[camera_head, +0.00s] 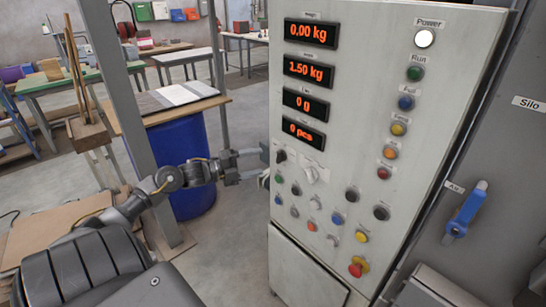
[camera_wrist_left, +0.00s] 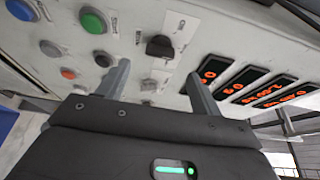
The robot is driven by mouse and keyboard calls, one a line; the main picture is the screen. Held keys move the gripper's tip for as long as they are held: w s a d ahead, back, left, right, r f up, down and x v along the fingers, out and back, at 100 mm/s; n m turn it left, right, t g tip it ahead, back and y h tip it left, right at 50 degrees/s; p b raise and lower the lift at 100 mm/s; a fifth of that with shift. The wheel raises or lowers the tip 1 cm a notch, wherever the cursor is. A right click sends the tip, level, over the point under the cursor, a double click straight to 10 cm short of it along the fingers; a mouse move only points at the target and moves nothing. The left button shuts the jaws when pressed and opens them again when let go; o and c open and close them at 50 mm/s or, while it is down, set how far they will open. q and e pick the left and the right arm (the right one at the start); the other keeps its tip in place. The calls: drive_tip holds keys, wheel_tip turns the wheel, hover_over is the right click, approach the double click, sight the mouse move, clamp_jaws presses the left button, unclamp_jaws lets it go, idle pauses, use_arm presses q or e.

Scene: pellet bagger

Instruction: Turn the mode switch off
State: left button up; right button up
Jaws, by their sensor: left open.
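Two rotary knobs sit below the displays on the panel: a black one (camera_head: 281,156) and a light grey one (camera_head: 310,174). Their labels are too small to read, so I cannot tell which is the mode switch. My right gripper is out of view.
Several coloured buttons surround the knobs, with a red emergency stop (camera_head: 358,267) low on the panel. Orange displays (camera_head: 309,70) are above. A blue barrel (camera_head: 185,165) and a metal post (camera_head: 125,100) stand close to my left arm. A blue valve handle (camera_head: 466,210) is at right.

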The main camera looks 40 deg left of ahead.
sight(277, 159)
use_arm(q)
drive_tip(key=shift+p+x, duration=0.9)
drive_tip(key=shift+x, duration=2.45)
drive_tip(key=shift+s, duration=0.1)
drive_tip(key=shift+c, duration=0.4)
drive_tip(key=c, duration=0.9)
